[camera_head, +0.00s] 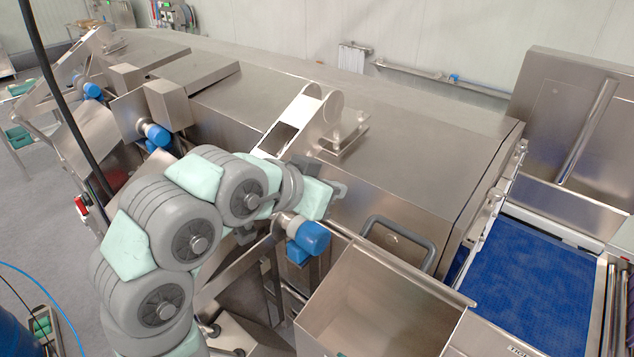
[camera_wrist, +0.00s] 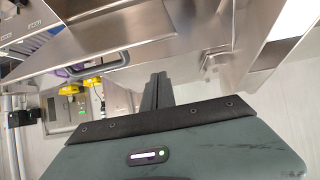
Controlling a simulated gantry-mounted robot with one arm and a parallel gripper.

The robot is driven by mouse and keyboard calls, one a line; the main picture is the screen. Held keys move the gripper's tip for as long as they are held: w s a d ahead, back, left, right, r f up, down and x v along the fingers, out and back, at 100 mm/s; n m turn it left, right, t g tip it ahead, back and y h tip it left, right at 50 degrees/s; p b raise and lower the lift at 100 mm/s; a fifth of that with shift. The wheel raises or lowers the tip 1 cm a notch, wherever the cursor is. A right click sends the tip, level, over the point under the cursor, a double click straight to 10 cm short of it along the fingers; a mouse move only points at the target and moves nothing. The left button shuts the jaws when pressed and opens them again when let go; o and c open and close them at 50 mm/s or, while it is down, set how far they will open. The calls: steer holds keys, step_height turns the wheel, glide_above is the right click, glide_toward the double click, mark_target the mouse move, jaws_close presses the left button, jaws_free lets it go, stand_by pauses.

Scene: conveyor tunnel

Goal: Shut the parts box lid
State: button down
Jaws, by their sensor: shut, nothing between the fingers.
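The parts box (camera_head: 455,335) is a brushed-metal bin at the bottom right of the head view. Its top is open and part of its inside shows. A grey bar handle (camera_head: 372,226) stands just behind the box; I cannot tell whether it belongs to the lid or to the tunnel hood. A similar grey handle shows in the wrist view (camera_wrist: 98,70), left of my fingers. My gripper (camera_head: 340,188) is behind and above the box, to its upper left. In the wrist view the fingers (camera_wrist: 158,77) are together and empty, with metal panels beyond them.
The long metal tunnel hood (camera_head: 420,150) fills the middle. A blue conveyor belt (camera_head: 530,285) lies to the right of the box. A blue-capped knob (camera_head: 312,237) sits close below my gripper. Yellow buttons (camera_wrist: 69,90) show in the wrist view.

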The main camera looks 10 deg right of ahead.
steer(key=shift+x, duration=0.8)
steer(key=shift+s+a+f+p, duration=0.25)
steer(key=shift+s+a+f, duration=0.1)
steer(key=shift+a, duration=0.15)
steer(key=shift+s+a+f+p, duration=0.2)
steer(key=shift+s+a+f, duration=0.1)
steer(key=shift+a, duration=0.15)
steer(key=shift+s+a+f, duration=0.35)
steer(key=shift+a+f, duration=0.1)
steer(key=shift+f, duration=0.05)
